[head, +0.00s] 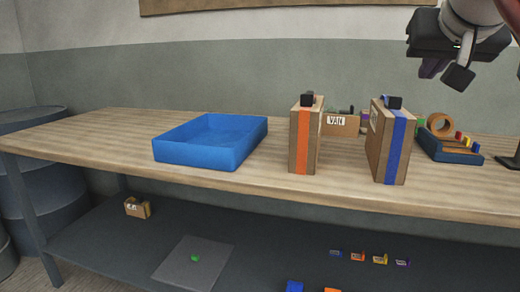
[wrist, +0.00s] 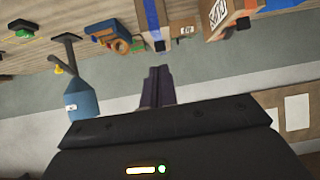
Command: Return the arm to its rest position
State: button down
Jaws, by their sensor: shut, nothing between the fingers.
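My gripper (head: 446,74) is at the upper right of the head view, raised well above the right part of the wooden workbench (head: 95,143). In the wrist view its two dark fingers (wrist: 157,74) are together with nothing between them. It touches nothing that I can see. The wrist view is turned, with the bench along its top edge and the grey wall below.
On the bench stand an empty blue tray (head: 168,153), an orange-striped box (head: 304,138), a blue-striped box (head: 388,140) and a blue organiser (head: 450,155). Small items lie on the lower shelf (head: 110,248). Blue drums (head: 45,200) stand at left. Air around my gripper looks clear.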

jog(key=s+a+f+n+g+y, duration=0.1)
jog(key=s+f, duration=0.4)
jog(key=f, duration=0.8)
jog(key=s+a+f+n+g+y, duration=0.1)
jog(key=s+a+f, duration=0.4)
jog(key=f, duration=0.9)
jog(key=s+a+f+n+g+y, duration=0.1)
jog(key=s+a+f+g, duration=0.2)
jog(key=f, duration=1.1)
jog(key=shift+s+a+g, duration=0.3)
jog(key=shift+s+a, duration=0.7)
jog(key=shift+a, duration=0.2)
